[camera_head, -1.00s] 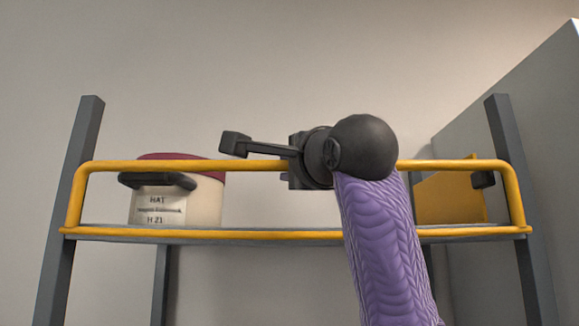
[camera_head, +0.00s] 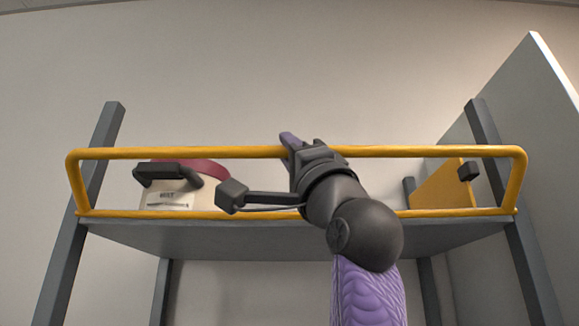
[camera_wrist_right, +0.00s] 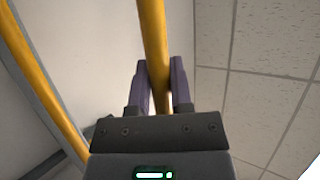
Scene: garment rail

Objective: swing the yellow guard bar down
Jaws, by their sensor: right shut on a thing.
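The yellow guard bar (camera_head: 420,151) is a wide loop along the front of the raised shelf, still standing above the shelf edge and leaning slightly towards me. My right gripper (camera_head: 289,144) is at the middle of its top rail. In the right wrist view the purple fingers (camera_wrist_right: 159,64) are on both sides of the yellow bar (camera_wrist_right: 152,25), shut on it. My right wrist hides part of the bar and the shelf behind. My left gripper does not show.
A cream hat box (camera_head: 157,189) with a red lid and label sits on the shelf at left. A yellow panel (camera_head: 440,187) stands at right. Grey posts (camera_head: 85,220) carry the shelf (camera_head: 220,238). A grey wall panel (camera_head: 520,130) stands at right.

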